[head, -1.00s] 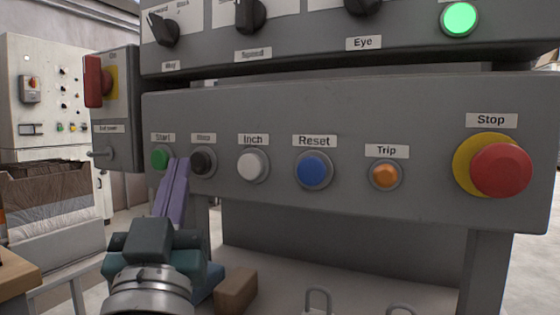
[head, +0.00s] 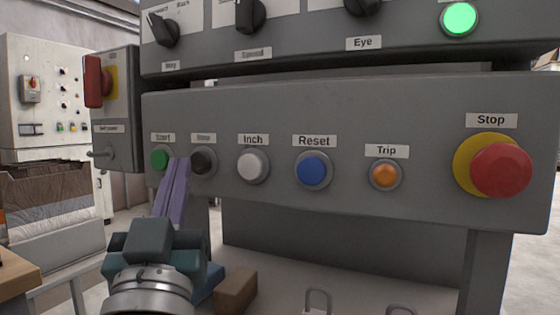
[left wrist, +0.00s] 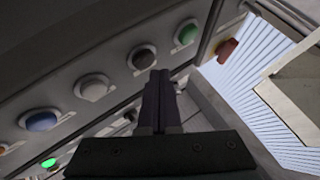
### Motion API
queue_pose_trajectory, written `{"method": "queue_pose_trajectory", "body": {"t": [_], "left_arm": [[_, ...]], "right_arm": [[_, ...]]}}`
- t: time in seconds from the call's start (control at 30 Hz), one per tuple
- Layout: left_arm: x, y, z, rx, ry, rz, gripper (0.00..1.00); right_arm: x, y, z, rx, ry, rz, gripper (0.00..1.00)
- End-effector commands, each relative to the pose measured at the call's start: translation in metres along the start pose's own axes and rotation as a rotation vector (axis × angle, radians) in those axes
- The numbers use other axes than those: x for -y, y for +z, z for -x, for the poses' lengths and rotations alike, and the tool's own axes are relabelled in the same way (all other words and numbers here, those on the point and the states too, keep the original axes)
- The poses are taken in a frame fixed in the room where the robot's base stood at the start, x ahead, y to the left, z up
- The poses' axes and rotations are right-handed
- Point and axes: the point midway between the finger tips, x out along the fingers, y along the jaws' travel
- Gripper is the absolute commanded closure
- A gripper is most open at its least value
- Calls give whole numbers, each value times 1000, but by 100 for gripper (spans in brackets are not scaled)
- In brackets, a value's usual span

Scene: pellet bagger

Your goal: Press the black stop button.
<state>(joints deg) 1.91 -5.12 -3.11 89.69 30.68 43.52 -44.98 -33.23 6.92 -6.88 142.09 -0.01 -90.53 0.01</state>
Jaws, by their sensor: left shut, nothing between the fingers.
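The black stop button (head: 203,162) sits in a grey ring on the grey panel, under a small blurred label, between the green Start button (head: 160,158) and the white Inch button (head: 252,166). It also shows in the left wrist view (left wrist: 142,57). My left gripper (head: 179,161) is shut and empty, its purple fingers pointing up at the panel. In the head view its tips lie between the green and black buttons. In the left wrist view the tips (left wrist: 160,73) appear just below the black button. I cannot tell whether they touch the panel. My right gripper is not in view.
The blue Reset button (head: 313,170), orange Trip button (head: 384,175) and large red Stop mushroom (head: 500,170) on yellow are further right. An upper panel with knobs and a lit green lamp (head: 459,19) overhangs. A red switch (head: 93,81) is at left.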

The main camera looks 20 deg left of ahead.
Motion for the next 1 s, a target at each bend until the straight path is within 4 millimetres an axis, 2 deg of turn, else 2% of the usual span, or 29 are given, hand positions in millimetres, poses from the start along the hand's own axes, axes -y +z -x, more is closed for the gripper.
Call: {"method": "queue_pose_trajectory", "body": {"t": [1.0], "left_arm": [[-7,7,-9,1,0,0,100]], "right_arm": [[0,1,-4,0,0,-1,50]]}}
